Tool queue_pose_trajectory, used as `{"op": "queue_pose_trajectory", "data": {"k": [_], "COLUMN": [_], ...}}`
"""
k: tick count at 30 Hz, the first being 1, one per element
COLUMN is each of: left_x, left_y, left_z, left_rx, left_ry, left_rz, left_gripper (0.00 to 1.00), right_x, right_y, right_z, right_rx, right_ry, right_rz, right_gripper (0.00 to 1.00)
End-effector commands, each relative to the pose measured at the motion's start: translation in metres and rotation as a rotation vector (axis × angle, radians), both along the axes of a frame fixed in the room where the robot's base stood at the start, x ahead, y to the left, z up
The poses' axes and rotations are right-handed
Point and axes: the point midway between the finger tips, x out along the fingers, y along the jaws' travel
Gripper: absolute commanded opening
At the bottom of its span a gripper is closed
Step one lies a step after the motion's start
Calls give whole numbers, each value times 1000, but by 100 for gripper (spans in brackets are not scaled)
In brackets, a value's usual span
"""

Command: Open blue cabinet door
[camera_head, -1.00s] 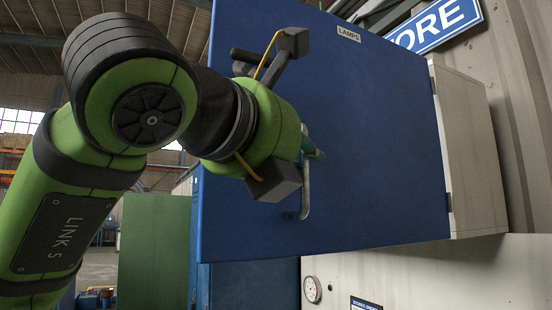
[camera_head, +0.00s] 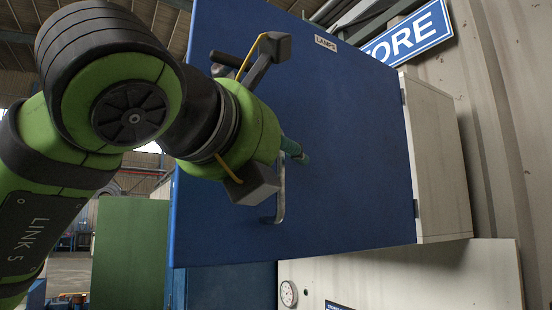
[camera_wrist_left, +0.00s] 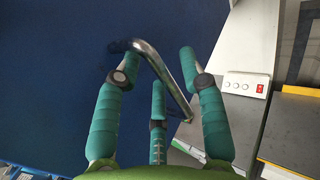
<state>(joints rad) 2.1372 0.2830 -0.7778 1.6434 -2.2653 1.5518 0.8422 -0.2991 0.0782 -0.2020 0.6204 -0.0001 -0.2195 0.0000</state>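The blue cabinet door (camera_head: 345,165) with a "LAMPS" label fills the middle of the head view, hinged along its right edge to a pale cabinet body (camera_head: 438,160). I cannot tell whether it is ajar. A metal bar handle (camera_head: 280,195) is near its lower left and also crosses the left wrist view (camera_wrist_left: 162,72). My left gripper (camera_head: 294,150) is at the handle, partly hidden by its own wrist. In the left wrist view its teal fingers (camera_wrist_left: 159,62) are spread on both sides of the handle, not closed on it. My right gripper is not in view.
A pale panel with a round gauge (camera_head: 288,293) lies below the door. A green panel (camera_head: 130,253) stands at lower left. A blue sign (camera_head: 408,32) is on the wall at upper right. The wrist view shows a white button box (camera_wrist_left: 246,84) right of the handle.

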Motion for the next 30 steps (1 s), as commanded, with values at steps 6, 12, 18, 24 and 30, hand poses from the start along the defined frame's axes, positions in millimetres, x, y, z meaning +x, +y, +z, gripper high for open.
{"op": "queue_pose_trajectory", "data": {"k": [6, 12, 18, 24, 30], "left_x": [-10, -46, -84, -106, -111], "left_y": [4, 19, 36, 45, 48], "left_z": [1, 1, 1, 0, 0], "left_rx": [-2, -1, 0, -1, 0], "left_ry": [-4, -6, -4, -2, 0], "left_rz": [-2, 0, -1, 0, 0], "left_gripper": [41, 41, 41, 41, 41], "right_x": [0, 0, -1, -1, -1], "right_y": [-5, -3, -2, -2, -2], "right_z": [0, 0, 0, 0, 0], "right_rx": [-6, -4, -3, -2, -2], "right_ry": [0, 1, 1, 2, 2], "right_rz": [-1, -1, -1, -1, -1], "right_gripper": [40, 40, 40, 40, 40]}}
